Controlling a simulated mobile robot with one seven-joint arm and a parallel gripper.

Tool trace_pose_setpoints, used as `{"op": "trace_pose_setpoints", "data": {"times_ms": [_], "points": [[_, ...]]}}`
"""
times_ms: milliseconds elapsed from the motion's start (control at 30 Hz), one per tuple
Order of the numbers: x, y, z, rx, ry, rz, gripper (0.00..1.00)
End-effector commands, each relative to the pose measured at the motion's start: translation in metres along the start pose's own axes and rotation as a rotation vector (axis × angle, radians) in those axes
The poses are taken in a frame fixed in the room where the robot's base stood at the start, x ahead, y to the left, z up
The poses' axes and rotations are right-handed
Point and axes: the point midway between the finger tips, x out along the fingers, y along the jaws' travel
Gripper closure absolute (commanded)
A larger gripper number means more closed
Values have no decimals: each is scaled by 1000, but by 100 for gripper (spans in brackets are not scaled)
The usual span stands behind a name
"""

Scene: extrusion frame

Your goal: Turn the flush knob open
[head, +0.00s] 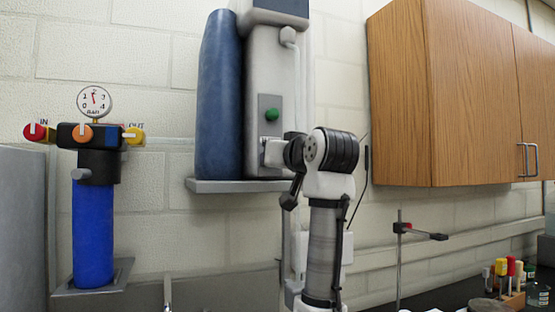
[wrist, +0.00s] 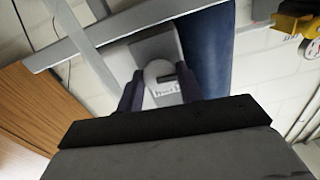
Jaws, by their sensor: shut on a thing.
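A pale grey rounded piece with a dark slot and small unreadable marks (wrist: 163,88) sits between the two dark fingers of my gripper (wrist: 160,80) in the wrist view. In the head view my gripper (head: 272,151) reaches left to the front of the pale wall unit (head: 270,78), just below a round green button (head: 271,115). My gripper is shut on the pale piece there. I cannot read any label naming it the flush knob. At far left, a filter with a blue body (head: 93,235) carries red (head: 36,132), orange (head: 83,134) and yellow (head: 134,136) knobs, apart from my gripper.
A tall blue cylinder (head: 219,95) stands left of the wall unit on a grey shelf (head: 240,186). A wooden cabinet (head: 455,90) hangs to the right. A stand with a clamp (head: 400,240) and a rack of small bottles (head: 512,298) are at lower right.

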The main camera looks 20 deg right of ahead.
Motion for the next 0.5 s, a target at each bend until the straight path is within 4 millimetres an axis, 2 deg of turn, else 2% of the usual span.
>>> {"op": "trace_pose_setpoints", "data": {"times_ms": [500], "points": [[0,1,0,-105,-1,1,87]]}}
